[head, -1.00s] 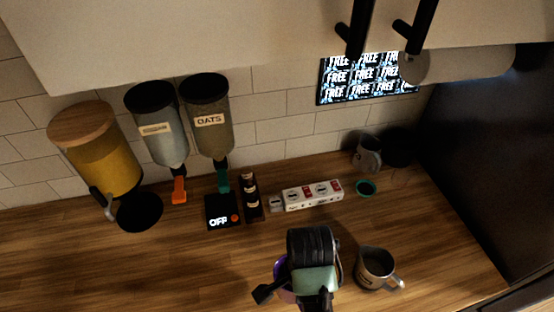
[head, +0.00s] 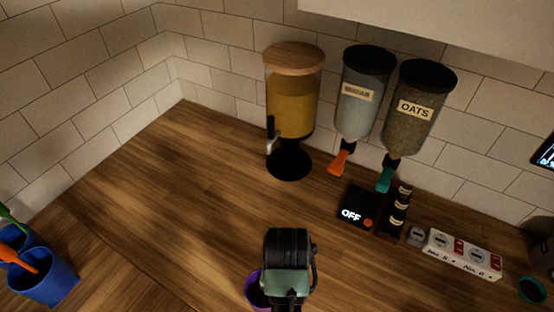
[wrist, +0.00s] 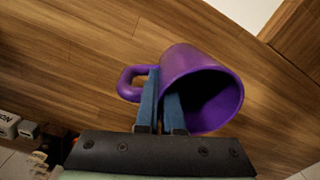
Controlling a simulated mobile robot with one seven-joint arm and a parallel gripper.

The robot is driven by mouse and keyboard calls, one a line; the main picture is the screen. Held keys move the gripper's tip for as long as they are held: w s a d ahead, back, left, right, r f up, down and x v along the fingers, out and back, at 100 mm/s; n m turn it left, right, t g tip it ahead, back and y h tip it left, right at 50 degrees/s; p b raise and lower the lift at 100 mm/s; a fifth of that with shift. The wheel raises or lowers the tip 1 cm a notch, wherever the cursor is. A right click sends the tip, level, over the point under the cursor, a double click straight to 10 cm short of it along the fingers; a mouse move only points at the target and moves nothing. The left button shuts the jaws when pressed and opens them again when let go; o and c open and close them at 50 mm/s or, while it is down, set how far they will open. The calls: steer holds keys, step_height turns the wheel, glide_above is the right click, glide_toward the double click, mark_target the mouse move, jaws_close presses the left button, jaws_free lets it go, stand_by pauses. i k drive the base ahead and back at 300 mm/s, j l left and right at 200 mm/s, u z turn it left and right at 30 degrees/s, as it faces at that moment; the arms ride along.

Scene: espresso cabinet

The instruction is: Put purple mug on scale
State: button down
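The purple mug (wrist: 195,65) is large in the wrist view, with its opening facing the lower right and its handle (wrist: 128,84) at the left. My gripper (wrist: 162,82) is shut on the mug near its handle side, with two blue fingers close together. The exact contact is partly hidden. In the head view the purple mug (head: 252,291) shows at the bottom centre, largely hidden by my wrist. The black scale (head: 356,206) lies on the counter, up and to the right of the mug, with a lit "OFF" display. Its top appears clear.
A dark rack of small bottles (head: 397,212) adjoins the scale's right side. An orange-spout dispenser (head: 361,95) and an OATS dispenser (head: 416,110) hang behind it. A yellow drink dispenser (head: 290,105) stands left. Blue cups (head: 45,282) stand bottom left. The left counter is free.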

mark_target(366, 195)
steer(key=l+z, duration=0.35)
steer(key=i+l+z, duration=0.1)
steer(key=z, duration=0.25)
steer(key=i+l+z, duration=0.1)
steer(key=l+z, duration=0.25)
